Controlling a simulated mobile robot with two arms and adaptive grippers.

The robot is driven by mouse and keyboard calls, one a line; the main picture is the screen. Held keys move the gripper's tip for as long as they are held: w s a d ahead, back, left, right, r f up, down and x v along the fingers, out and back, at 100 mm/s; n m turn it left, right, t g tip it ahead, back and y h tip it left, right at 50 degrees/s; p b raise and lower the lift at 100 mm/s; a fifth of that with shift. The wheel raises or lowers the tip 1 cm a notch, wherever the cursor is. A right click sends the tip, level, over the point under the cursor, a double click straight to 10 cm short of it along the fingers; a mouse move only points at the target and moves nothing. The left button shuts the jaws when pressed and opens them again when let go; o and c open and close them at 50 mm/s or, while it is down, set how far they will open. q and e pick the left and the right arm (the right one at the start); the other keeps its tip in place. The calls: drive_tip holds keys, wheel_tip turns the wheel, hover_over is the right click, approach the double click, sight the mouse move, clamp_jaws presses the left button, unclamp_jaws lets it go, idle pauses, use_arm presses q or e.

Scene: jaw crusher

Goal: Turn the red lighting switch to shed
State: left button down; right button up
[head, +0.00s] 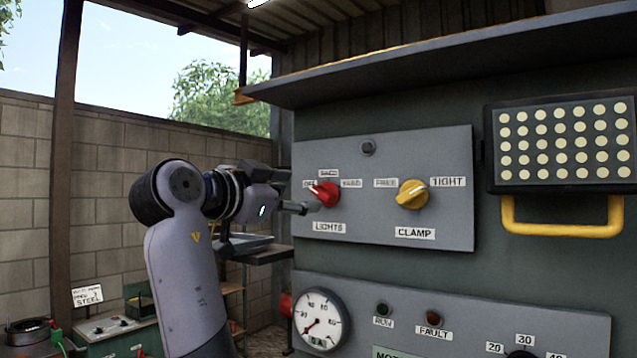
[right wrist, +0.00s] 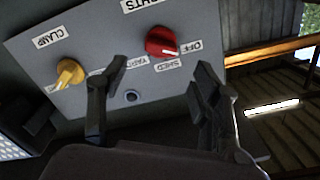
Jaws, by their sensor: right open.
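The red lighting switch (head: 326,194) is on the grey upper panel above the LIGHTS label. Its white mark points up-left, toward OFF. The SHED label (head: 329,173) is above the knob and YARD (head: 351,183) is to its right. My right gripper (head: 294,192) is at the panel's left edge, close to the knob, with a fingertip partly overlapping it in the head view. In the right wrist view its fingers (right wrist: 152,82) are spread and empty, and the red knob (right wrist: 161,41) lies beyond the gap between them. Contact cannot be told. My left gripper is not in view.
A yellow CLAMP knob (head: 411,194) is right of the red switch. A small dark button (head: 368,147) is above them. A ledge (head: 430,62) overhangs the panel. A gauge (head: 321,320) is below. A lamp with a yellow handle (head: 560,229) is at the right.

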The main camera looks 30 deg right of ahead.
sight(320, 194)
drive_tip(key=p+x, duration=0.3)
drive_tip(key=x, duration=0.5)
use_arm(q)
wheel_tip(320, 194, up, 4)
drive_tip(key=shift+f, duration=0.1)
use_arm(e)
drive_tip(key=shift+a, duration=0.15)
drive_tip(key=shift+c, duration=0.2)
drive_tip(key=c, duration=1.1)
